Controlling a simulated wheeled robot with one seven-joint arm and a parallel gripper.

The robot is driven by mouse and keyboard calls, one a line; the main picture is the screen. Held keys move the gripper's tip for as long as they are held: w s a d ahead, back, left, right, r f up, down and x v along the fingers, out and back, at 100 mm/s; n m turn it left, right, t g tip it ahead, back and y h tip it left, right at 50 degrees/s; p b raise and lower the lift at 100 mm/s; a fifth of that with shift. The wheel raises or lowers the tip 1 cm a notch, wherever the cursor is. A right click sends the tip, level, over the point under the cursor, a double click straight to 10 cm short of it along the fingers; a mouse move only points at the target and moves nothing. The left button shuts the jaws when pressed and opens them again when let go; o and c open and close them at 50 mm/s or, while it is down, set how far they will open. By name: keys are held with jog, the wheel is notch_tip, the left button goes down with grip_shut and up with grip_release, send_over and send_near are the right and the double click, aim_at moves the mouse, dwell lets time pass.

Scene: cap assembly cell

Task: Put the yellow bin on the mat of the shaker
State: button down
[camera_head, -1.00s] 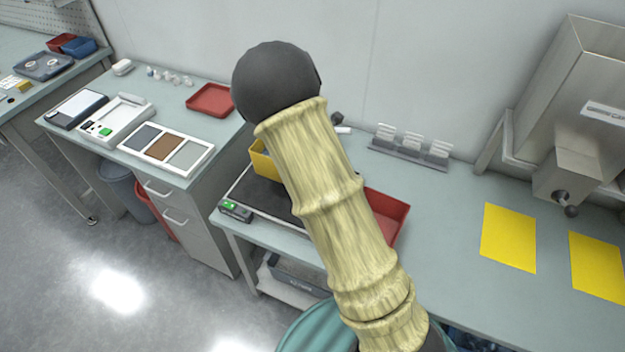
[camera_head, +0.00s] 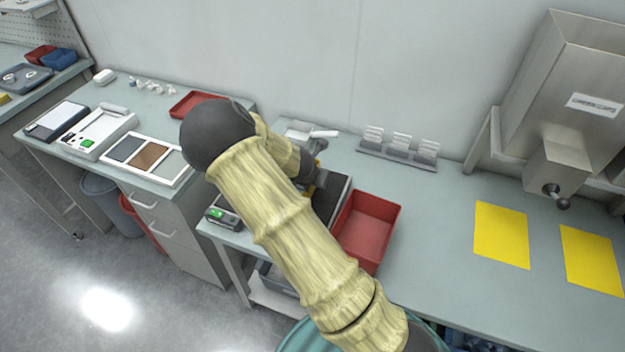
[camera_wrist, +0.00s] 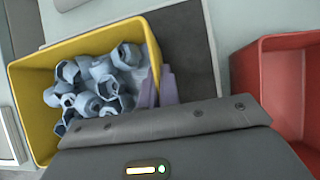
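The yellow bin (camera_wrist: 88,42) is in the wrist view, holding several blue-grey caps (camera_wrist: 95,85). My gripper (camera_wrist: 160,87) is at the bin's right wall, with one finger inside and one outside. The fingers look close to the wall, but whether they are clamped on it is unclear. Its housing covers the bin's near edge.
A red bin (camera_head: 368,228) stands directly right of the shaker. The shaker's control box (camera_head: 224,214) with a green display is at its front left. Two yellow sheets (camera_head: 501,235) lie under the steel dispenser (camera_head: 572,95). The bench between is clear.

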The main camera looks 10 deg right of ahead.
jog(key=shift+f, duration=0.1)
jog(key=c, duration=1.6)
grip_release()
jog(key=shift+c, duration=0.2)
jog(key=shift+s+r, duration=0.1)
jog(key=shift+r, duration=0.3)
jog(key=p+v, duration=0.1)
jog(key=v, duration=1)
jog(key=shift+s+r, duration=0.15)
jog(key=shift+a, duration=0.1)
